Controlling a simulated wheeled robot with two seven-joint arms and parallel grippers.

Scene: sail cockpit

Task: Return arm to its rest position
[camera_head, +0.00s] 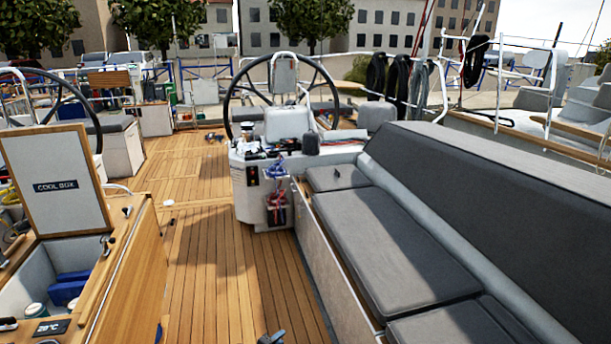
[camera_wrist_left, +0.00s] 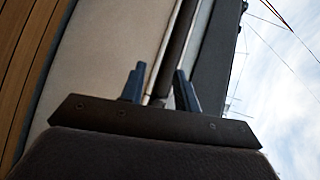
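My left gripper shows in the left wrist view (camera_wrist_left: 160,80), its two blue-grey fingers standing apart with nothing between them. In the head view, a small dark grey tip (camera_head: 272,338) at the bottom edge, over the deck, appears to be part of my left gripper; most of it is cut off. The open cool box (camera_head: 100,280) stands at the lower left with its lid (camera_head: 55,182) raised. Blue packs (camera_head: 68,290) and a jar (camera_head: 36,311) lie inside it. I cannot make out my right gripper.
The grey-cushioned bench (camera_head: 385,240) runs along the right. The steering pedestal (camera_head: 262,185) with a wheel stands ahead, with a second wheel (camera_head: 75,95) at the left. The teak deck (camera_head: 205,240) between cool box and bench is mostly clear.

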